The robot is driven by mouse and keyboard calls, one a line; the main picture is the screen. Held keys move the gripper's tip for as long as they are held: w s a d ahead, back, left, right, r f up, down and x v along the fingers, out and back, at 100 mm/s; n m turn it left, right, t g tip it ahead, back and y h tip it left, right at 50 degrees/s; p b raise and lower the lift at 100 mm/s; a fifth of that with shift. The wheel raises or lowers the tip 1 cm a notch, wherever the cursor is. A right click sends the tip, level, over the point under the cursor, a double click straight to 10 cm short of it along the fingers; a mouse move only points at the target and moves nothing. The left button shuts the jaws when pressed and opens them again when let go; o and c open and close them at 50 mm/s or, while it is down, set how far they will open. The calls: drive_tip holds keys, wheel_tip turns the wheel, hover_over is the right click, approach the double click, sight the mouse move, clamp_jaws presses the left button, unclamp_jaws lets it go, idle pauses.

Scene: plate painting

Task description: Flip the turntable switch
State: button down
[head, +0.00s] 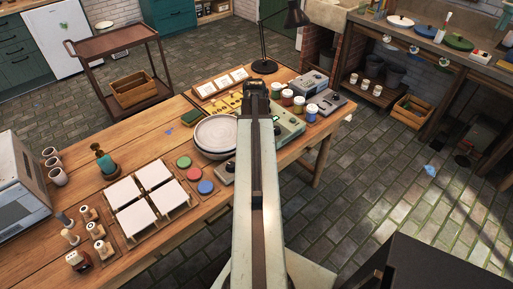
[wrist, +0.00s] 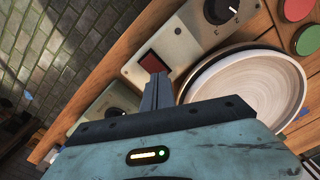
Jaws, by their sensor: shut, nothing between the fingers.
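The turntable (wrist: 245,88), a pale ribbed disc in a dark-rimmed round base, lies at the right of the wrist view. In the head view the turntable (head: 204,150) is partly behind my arm. Beside it, a pale grey control box (wrist: 195,45) carries a dark red square switch (wrist: 163,62) and a black dial (wrist: 221,10). In the head view the box (head: 226,172) is partly hidden by my arm. My gripper (wrist: 157,78) is shut and empty, its tips overlapping the switch's lower edge in the wrist view; contact cannot be told. Its fingers are hidden in the head view.
A green box (head: 289,125) and small paint jars (head: 299,103) stand right of the turntable. Red, green and blue discs (head: 194,174) and white square tiles (head: 154,174) lie to the left. A desk lamp (head: 265,66) stands at the far edge.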

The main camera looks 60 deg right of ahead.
wheel_tip(320, 180, up, 5)
drive_tip(key=p, duration=0.4)
drive_tip(key=shift+r+p, duration=0.2)
drive_tip(key=shift+p, duration=0.1)
